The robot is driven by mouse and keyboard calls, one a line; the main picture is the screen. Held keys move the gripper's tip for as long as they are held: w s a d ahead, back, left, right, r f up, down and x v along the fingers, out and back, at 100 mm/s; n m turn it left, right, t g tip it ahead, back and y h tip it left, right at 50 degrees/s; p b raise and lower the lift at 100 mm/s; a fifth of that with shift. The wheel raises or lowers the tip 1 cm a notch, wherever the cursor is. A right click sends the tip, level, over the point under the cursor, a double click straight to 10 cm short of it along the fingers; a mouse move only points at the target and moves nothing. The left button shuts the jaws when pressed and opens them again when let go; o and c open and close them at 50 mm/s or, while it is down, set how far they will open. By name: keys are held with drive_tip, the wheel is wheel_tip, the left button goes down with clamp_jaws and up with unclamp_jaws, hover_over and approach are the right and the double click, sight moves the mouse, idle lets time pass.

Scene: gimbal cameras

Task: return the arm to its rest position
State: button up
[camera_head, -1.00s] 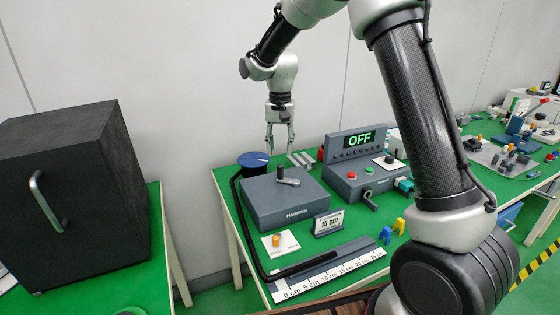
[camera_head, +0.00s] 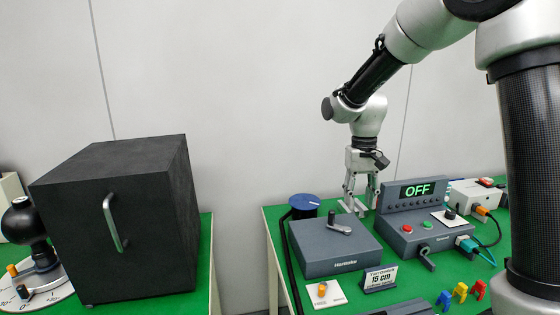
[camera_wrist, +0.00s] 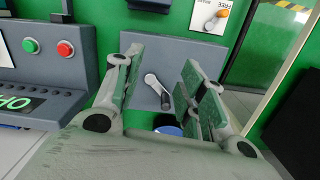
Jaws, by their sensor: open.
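My gripper (camera_head: 361,203) is at the end of my arm, pointing down above the back of the green table, behind the grey box (camera_head: 338,262) with the crank handle. In the wrist view my gripper (camera_wrist: 160,75) has its two fingers well apart, open and with nothing held. Behind the fingers, the grey box (camera_wrist: 178,50) and its handle (camera_wrist: 158,90) show between them. My upper arm crosses the right of the head view.
A control box with an OFF display (camera_head: 418,190) stands right of the grey box. A blue spool (camera_head: 304,203) is at its back left. A large black box (camera_head: 150,220) stands on another table at the left, with a gap between. Coloured clips (camera_head: 461,290) lie at the front.

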drive_tip(key=s+d+r+t, duration=0.1)
drive_tip(key=s+d+r, duration=0.2)
drive_tip(key=s, duration=0.5)
drive_tip(key=s+d+r+t, duration=0.2)
drive_tip(key=s+d+r, duration=0.2)
drive_tip(key=s+d, duration=0.2)
drive_tip(key=s+d+r+t, duration=0.2)
drive_tip(key=s+d+r, duration=0.1)
drive_tip(key=s, duration=0.7)
drive_tip(key=shift+s+d+r+m, duration=0.2)
drive_tip(key=shift+s+d+m, duration=0.1)
drive_tip(key=shift+d, duration=0.5)
